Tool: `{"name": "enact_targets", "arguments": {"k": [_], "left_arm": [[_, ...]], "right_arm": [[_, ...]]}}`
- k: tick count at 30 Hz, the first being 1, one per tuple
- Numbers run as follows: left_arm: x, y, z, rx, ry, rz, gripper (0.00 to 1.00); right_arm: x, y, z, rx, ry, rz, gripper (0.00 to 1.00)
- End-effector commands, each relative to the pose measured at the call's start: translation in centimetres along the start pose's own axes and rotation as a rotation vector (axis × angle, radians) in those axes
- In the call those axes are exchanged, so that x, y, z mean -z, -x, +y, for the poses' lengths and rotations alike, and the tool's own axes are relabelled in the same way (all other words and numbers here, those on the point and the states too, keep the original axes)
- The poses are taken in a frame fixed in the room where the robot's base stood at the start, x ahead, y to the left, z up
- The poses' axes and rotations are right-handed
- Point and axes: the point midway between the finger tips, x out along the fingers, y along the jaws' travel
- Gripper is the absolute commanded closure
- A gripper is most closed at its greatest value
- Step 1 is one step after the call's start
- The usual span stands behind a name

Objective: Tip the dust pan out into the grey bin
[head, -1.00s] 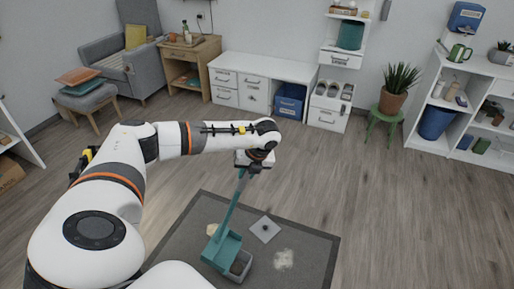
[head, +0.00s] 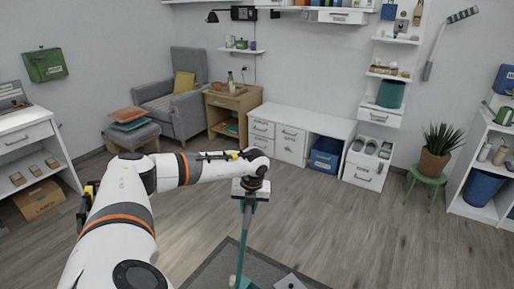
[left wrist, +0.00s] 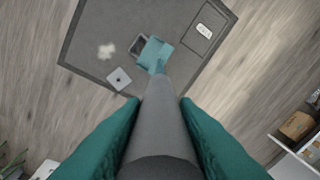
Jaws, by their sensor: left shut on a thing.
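My left gripper (head: 248,190) is shut on the long handle (head: 243,240) of the teal dust pan, which hangs down below it. In the left wrist view the grey handle (left wrist: 157,115) runs between the two teal fingers to the pan (left wrist: 156,53). The grey bin (left wrist: 137,45) shows as a small dark opening beside the pan, partly covered by it. Whether they touch, and what the pan holds, I cannot tell. In the head view the pan is mostly cut off by the bottom edge and the bin is out of frame. My right gripper is not in view.
A dark mat (left wrist: 88,35) lies on the wooden floor. On it are a square lid-like plate (left wrist: 119,79), a pale dust patch (left wrist: 106,50) and a dark tray with a white item (left wrist: 204,31). A white desk (head: 290,120) stands behind; open floor lies between.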

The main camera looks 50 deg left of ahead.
Motion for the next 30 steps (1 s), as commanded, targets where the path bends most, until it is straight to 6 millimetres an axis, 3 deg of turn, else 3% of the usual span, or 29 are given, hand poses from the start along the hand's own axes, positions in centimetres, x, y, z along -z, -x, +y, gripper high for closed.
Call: {"name": "enact_targets", "arguments": {"k": [18,30], "left_arm": [[3.9,1.0,-6.1,-0.086,0.011,-0.05,1.0],[5.1,1.3,-7.9,-0.114,0.01,-0.068,1.0]], "right_arm": [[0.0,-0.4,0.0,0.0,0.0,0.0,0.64],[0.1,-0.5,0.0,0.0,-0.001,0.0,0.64]]}}
